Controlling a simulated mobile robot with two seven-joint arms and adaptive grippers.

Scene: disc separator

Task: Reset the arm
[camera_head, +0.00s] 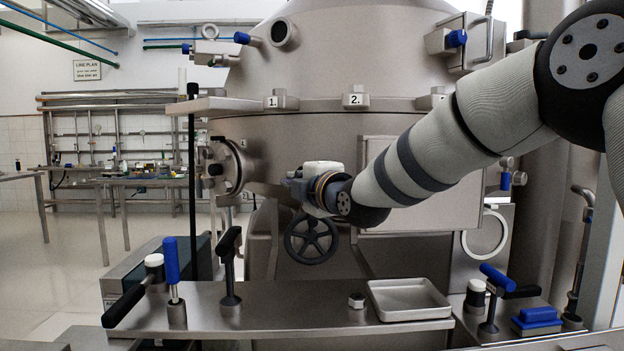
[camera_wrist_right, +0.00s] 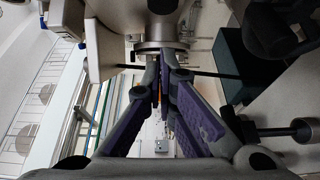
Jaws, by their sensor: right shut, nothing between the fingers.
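My right arm reaches in from the right of the head view, across the front of the large steel separator (camera_head: 330,50). My right gripper (camera_head: 296,186) is at the end of that arm, above the black handwheel (camera_head: 311,240) and to the right of a round flanged port (camera_head: 228,166). In the right wrist view, the purple-padded fingers of the gripper (camera_wrist_right: 161,88) are closed together with nothing between them. A steel round fitting (camera_wrist_right: 160,45) shows beyond the fingertips. Whether the gripper touches anything is hard to tell. My left gripper is not in view.
A steel bench (camera_head: 265,305) in front carries black-handled and blue-handled levers, a bolt and an empty square tray (camera_head: 408,299). A blue block (camera_head: 538,316) sits at the lower right. Number tags 1 and 2 mark the separator's rim. Open floor (camera_head: 60,270) lies at the left.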

